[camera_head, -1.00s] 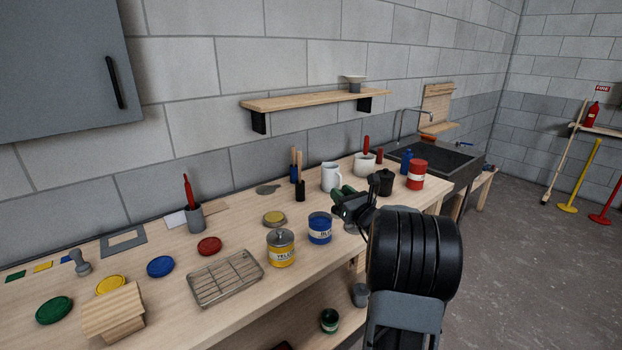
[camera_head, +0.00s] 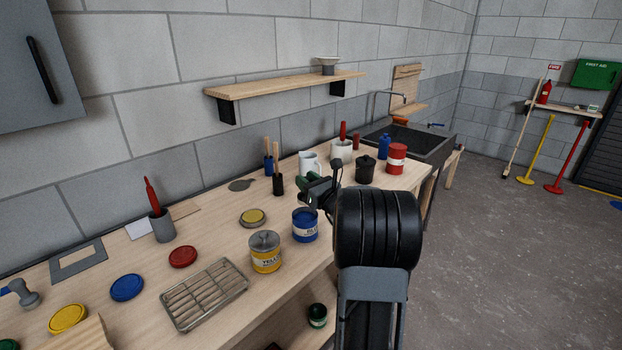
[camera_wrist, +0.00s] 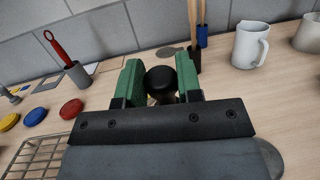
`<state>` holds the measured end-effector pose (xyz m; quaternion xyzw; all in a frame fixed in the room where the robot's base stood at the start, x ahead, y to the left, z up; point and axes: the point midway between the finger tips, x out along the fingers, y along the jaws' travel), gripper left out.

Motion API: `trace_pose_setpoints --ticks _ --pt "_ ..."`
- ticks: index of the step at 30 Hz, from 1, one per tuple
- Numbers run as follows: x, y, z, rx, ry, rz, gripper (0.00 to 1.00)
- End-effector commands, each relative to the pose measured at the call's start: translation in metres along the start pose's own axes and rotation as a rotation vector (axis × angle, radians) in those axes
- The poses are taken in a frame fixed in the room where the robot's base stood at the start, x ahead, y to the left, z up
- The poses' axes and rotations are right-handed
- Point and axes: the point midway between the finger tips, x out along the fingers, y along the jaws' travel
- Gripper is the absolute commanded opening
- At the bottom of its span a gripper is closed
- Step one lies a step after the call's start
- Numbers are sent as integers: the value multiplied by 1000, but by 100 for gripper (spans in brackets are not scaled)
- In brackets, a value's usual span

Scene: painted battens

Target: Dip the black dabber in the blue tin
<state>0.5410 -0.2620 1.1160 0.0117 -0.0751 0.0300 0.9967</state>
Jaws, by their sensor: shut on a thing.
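The black dabber (camera_wrist: 160,80) shows in the wrist view as a round black knob between the two green fingers of my gripper (camera_wrist: 161,82), which is shut on it. Its lower end is hidden. In the head view my gripper (camera_head: 314,190) is above the blue tin (camera_head: 305,231), close to its top. The blue tin is upright on the bench with a white label band. I cannot tell whether the dabber touches the tin or its paint. The tin is not visible in the wrist view.
A yellow tin (camera_head: 265,256) stands just left of the blue tin, with a wire rack (camera_head: 204,294) beyond. A white jug (camera_head: 309,162), a black pot (camera_head: 365,170) and a red tin (camera_head: 396,158) stand behind and right. Coloured lids lie on the bench's left.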

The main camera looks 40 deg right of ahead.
Motion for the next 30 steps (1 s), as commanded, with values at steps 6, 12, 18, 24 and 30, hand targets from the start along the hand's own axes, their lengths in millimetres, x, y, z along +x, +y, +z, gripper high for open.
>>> trace_pose_setpoints --ticks 6,12,18,24,30 --pt "-4 -2 -19 1 0 -3 10" --pt "-6 -3 -36 1 0 -4 10" --pt "-9 -3 -54 0 -1 -4 10" --pt "-12 -4 -68 0 -1 -5 10" --pt "-12 -4 -74 0 -1 -5 10"
